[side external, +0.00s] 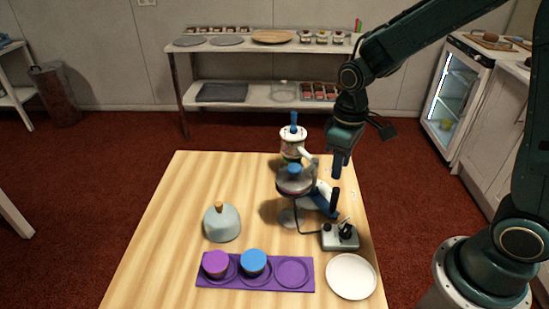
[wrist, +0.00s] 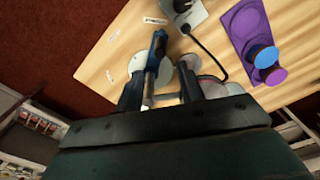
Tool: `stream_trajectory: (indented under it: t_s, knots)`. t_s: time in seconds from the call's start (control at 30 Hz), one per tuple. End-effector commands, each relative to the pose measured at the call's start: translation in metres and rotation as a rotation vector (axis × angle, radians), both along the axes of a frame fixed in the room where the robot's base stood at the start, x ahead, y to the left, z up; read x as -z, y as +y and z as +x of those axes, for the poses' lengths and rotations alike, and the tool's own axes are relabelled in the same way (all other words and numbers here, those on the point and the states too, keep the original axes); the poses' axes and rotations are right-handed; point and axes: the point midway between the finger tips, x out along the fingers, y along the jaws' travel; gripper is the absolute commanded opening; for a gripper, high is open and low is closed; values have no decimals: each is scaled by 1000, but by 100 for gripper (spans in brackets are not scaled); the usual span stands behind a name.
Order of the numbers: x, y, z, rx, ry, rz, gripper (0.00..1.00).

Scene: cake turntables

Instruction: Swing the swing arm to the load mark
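The swing arm (side external: 322,203) is a blue bar on the right side of the turntable stand, with an upright black handle (side external: 335,199). My gripper (side external: 338,170) points down just above this handle, apparently apart from it. In the wrist view its two dark fingers (wrist: 160,92) are spread, and the blue bar (wrist: 152,62) with its black handle (wrist: 159,42) shows beyond and between them. The turntable stand (side external: 296,183) carries a grey disc with a blue top piece. Small white labels (wrist: 155,20) lie on the table; their text is too small to read, so I cannot tell the load mark.
A purple tray (side external: 270,288) with purple and blue pieces lies at the front. A pale dome (side external: 221,224) stands at left. A white plate (side external: 350,276) and a small grey device (side external: 340,236) with a cable sit at right.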

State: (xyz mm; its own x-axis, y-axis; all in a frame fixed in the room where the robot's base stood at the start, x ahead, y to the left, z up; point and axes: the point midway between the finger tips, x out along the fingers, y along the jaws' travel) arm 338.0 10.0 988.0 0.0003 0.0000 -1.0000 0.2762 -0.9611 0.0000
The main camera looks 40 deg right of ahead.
Motion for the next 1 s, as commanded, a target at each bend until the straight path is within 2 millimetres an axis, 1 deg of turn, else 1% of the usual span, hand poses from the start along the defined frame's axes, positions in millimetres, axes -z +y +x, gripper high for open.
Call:
stream_trajectory:
  t_s: [0.1,0.87,0.97,1.0]
  knots:
    - [11,0,-1,0,4,0,38]
    - [75,0,-1,0,3,0,38]
    - [74,0,0,0,0,0,20]
    - [74,0,0,0,0,0,13]
